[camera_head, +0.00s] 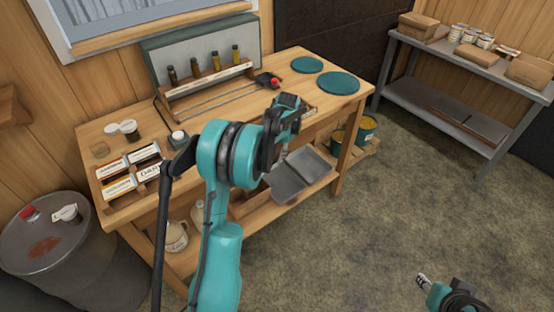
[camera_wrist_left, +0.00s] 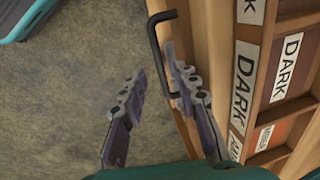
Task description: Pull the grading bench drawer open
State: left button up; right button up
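The grading bench (camera_head: 341,103) is a wooden table along the wall; my left arm hides much of its front. The wrist view shows a wooden front (camera_wrist_left: 184,20) with a black bar handle (camera_wrist_left: 155,45). Compartments with DARK labels (camera_wrist_left: 285,68) lie just behind that front; I cannot tell how far the drawer stands out. My left gripper (camera_wrist_left: 153,75) is open, with one finger on each side of the handle bar; contact is unclear. It also shows in the head view (camera_head: 286,112). My right gripper (camera_head: 422,280) is at the lower right, away from the bench, its fingers unclear.
Label boxes (camera_head: 116,184), small bottles on a rack (camera_head: 208,80) and teal discs (camera_head: 338,83) are on the bench top. A metal drum (camera_head: 45,250) stands at the left. A grey shelf (camera_head: 450,115) is at the right. The floor (camera_head: 380,215) before the bench is clear.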

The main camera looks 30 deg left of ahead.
pick_arm(q)
jog(key=f, duration=0.3)
jog(key=shift+w+a+f+b, duration=0.1)
jog(key=shift+a+f+b, duration=0.05)
jog(key=shift+a+b, duration=0.2)
jog(key=shift+d, duration=0.1)
grip_shut()
jog(key=shift+d, duration=0.1)
jog(key=s+d, duration=0.5)
jog(key=d, duration=0.7)
jog(key=s+d, duration=0.5)
jog(key=d, duration=0.7)
jog(key=shift+s+d+p, duration=0.15)
jog(key=shift+d+p, duration=0.15)
jog(key=shift+p, duration=0.05)
grip_release()
